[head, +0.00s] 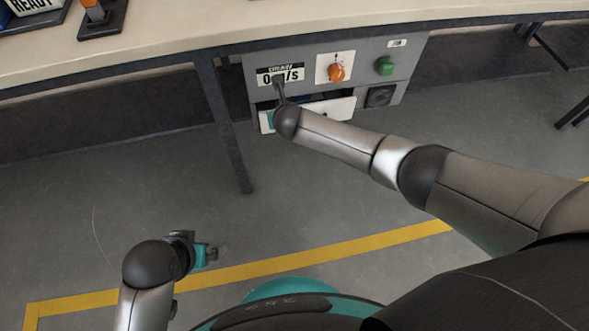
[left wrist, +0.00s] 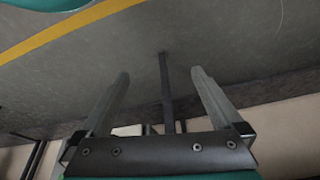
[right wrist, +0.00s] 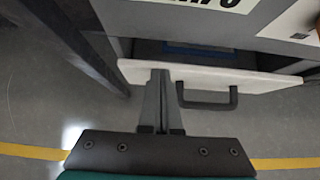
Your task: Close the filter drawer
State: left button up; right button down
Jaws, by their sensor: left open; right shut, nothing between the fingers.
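The filter drawer (right wrist: 275,80) has a white front with a black bar handle (right wrist: 208,103). It stands partly pulled out of the grey cabinet, with a dark gap above its front. In the head view the drawer front (head: 335,109) is partly covered by my right wrist. My right gripper (right wrist: 161,76) is shut and empty. Its fingertips overlap the left part of the drawer front, left of the handle; I cannot tell whether they touch it. My left gripper (head: 214,252) is open and empty, low over the floor, far from the drawer.
The grey cabinet (head: 300,57) hangs under the bench top (head: 200,35) and carries a display, an orange knob (head: 337,72) and a green knob (head: 384,66). A dark bench leg (head: 230,140) stands left of it. The floor in front is clear, with a yellow line.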

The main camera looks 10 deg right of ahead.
jog(key=shift+w+a+f+b, duration=0.1)
jog(key=shift+w+b, duration=0.5)
jog(key=shift+w, duration=0.85)
pick_arm(q)
notch_tip(320, 180, up, 4)
jog(key=shift+f+t, duration=0.15)
jog(key=shift+t, duration=0.15)
pick_arm(e)
jog(key=shift+w+r, duration=0.15)
jog(key=shift+r, duration=0.05)
jog(key=shift+w+r, duration=0.1)
jog(key=shift+r, duration=0.05)
